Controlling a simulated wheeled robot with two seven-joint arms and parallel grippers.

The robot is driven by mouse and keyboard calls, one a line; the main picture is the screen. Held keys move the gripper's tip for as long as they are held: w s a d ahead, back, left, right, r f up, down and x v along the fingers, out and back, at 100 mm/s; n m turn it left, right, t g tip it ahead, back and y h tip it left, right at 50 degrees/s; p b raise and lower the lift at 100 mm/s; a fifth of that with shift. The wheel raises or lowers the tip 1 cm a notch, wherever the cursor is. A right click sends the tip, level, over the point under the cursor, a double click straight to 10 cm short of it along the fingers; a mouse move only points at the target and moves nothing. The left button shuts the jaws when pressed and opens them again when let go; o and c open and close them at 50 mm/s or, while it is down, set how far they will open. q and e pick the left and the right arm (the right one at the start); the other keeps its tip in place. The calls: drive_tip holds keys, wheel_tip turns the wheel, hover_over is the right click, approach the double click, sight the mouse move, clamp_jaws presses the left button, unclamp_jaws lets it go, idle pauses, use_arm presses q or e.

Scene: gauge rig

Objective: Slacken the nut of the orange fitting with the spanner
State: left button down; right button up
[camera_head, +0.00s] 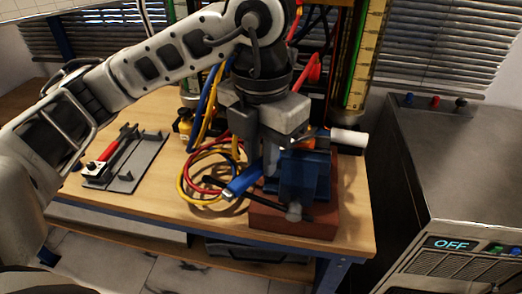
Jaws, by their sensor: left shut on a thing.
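My left gripper (268,165) points down beside the blue vise, its jaws shut on a blue-handled tool that appears to be the spanner (243,181). The handle slants down to the left; the tool's head is hidden behind the gripper and vise. An orange fitting (318,136) shows partly just right of the gripper, above the vise (305,172), with a white cylinder (348,139) at its right. The nut is hidden, so I cannot tell whether the spanner touches it. My right gripper is not in view.
The vise stands on a red-brown block (315,227) at the bench's right front. A grey tray (147,160) with a red-handled tool (108,150) lies left on the wooden bench. Coiled hoses (190,178) lie beside the vise. A metal cabinet (455,165) stands right, its display reading OFF.

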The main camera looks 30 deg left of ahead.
use_arm(q)
drive_tip(key=shift+s+d+n, duration=0.1)
drive_tip(key=shift+d+n, duration=1.4)
drive_tip(key=shift+d, duration=0.1)
idle(1.1)
drive_tip(key=shift+a+m+b, duration=0.65)
drive_tip(key=shift+a+m, duration=0.25)
drive_tip(key=shift+a, duration=0.1)
idle(0.5)
drive_tip(key=shift+s+a, duration=0.15)
drive_tip(key=shift+s, duration=1.1)
drive_tip(key=shift+s+a, duration=0.1)
drive_tip(key=shift+s, duration=1.1)
drive_tip(key=shift+r, duration=0.1)
wheel_tip(320, 180, up, 4)
drive_tip(key=r+p, duration=0.1)
drive_tip(key=p, duration=0.2)
hover_over(248, 179)
drive_tip(key=s, duration=0.1)
drive_tip(key=shift+s+d+f, duration=0.1)
drive_tip(key=shift+d+f, duration=0.2)
drive_tip(key=shift+d, duration=0.1)
